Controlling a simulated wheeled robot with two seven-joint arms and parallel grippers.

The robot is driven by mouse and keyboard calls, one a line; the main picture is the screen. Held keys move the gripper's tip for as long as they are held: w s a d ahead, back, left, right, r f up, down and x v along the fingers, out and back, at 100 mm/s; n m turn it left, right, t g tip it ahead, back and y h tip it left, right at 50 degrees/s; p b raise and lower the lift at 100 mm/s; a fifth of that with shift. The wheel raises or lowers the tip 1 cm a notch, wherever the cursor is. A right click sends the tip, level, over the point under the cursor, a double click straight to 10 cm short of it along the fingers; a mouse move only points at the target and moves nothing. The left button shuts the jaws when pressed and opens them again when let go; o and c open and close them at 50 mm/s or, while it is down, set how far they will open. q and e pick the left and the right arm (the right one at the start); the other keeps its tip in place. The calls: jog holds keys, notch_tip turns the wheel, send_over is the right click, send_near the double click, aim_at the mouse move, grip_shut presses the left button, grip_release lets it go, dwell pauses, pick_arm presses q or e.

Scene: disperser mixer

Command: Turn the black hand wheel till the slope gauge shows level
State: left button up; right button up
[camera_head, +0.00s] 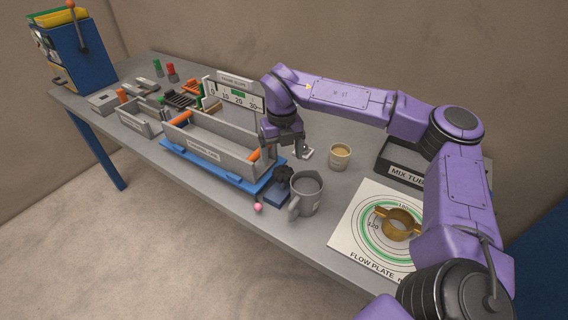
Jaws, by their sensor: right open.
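The black hand wheel (284,174) sits on a small blue block at the right end of the blue base (230,183), beside the grey mug. The slope gauge (228,91) is a white board with marks from 0 to 30 and a small green patch. It stands behind the grey channel (212,146), and its pointer is too small to make out. My left gripper is not in view.
A grey mug (308,194) stands close right of the wheel. A pink ball (258,207) is at the table's front edge. A tan cup (340,156), a flow plate (349,232) with a brass ring (398,223) and a dark tub (396,166) are farther right. Trays and small parts crowd the left.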

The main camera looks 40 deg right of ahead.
aim_at(283, 171)
jog(key=f, duration=0.3)
jog(key=f+p, duration=0.1)
jog(key=f, duration=0.1)
jog(key=shift+d, duration=0.35)
jog(key=shift+a+f, duration=0.1)
jog(key=shift+f, duration=0.35)
jog(key=c, duration=1.1)
jog(key=shift+o, duration=0.2)
